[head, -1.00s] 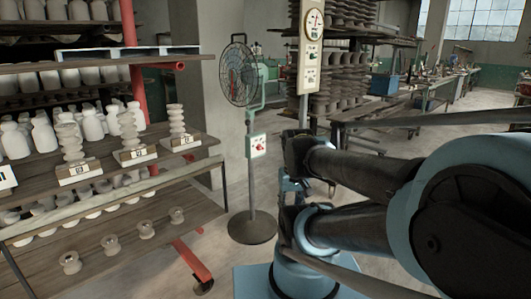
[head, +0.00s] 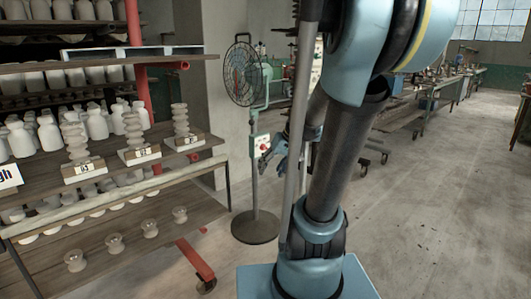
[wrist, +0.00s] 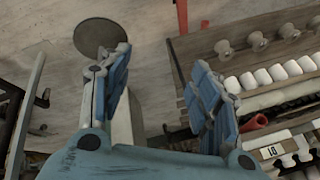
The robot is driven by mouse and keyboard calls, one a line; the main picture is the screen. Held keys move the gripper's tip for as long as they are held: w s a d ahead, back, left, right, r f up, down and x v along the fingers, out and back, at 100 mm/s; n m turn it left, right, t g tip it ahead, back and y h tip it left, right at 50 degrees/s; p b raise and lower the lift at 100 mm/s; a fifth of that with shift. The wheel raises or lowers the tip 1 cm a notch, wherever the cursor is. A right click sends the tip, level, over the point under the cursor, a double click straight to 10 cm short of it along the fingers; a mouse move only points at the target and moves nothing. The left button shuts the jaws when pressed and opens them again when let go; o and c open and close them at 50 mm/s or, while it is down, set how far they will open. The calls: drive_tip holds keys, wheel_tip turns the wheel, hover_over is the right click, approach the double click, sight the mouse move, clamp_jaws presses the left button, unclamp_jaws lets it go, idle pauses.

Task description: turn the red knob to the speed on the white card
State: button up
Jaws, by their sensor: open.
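The red knob (head: 264,147) is on a pale control box (head: 259,142) fixed to the pole of a standing fan (head: 241,76). Its pointer setting is too small to read. A white card (head: 9,176) with dark writing is cut off by the left edge of the head view; I cannot read it fully. My gripper (head: 280,150) is just right of the control box in the head view, partly hidden by my arm; I cannot tell whether it touches. In the wrist view my gripper (wrist: 163,85) has its blue fingers apart with nothing between them.
The fan's round base (head: 255,227) stands on the floor; it also shows in the wrist view (wrist: 98,34). Wooden shelves (head: 110,245) with pale pottery and numbered blocks stand at left. A red shelf leg (head: 195,262) juts toward the fan.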

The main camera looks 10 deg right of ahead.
drive_tip(key=w+d+f+n+t+y, duration=0.1)
drive_tip(key=w+t+y, duration=0.15)
drive_tip(key=w, duration=1.15)
drive_tip(key=w+d+t+y, duration=0.2)
drive_tip(key=w+y, duration=0.1)
drive_tip(key=w, duration=1.1)
drive_tip(key=t+y, duration=0.1)
drive_tip(key=t, duration=0.5)
approach(266, 148)
drive_tip(key=x, duration=0.9)
drive_tip(key=shift+a+f, duration=0.1)
drive_tip(key=shift+a, duration=0.05)
drive_tip(key=shift+c, duration=0.3)
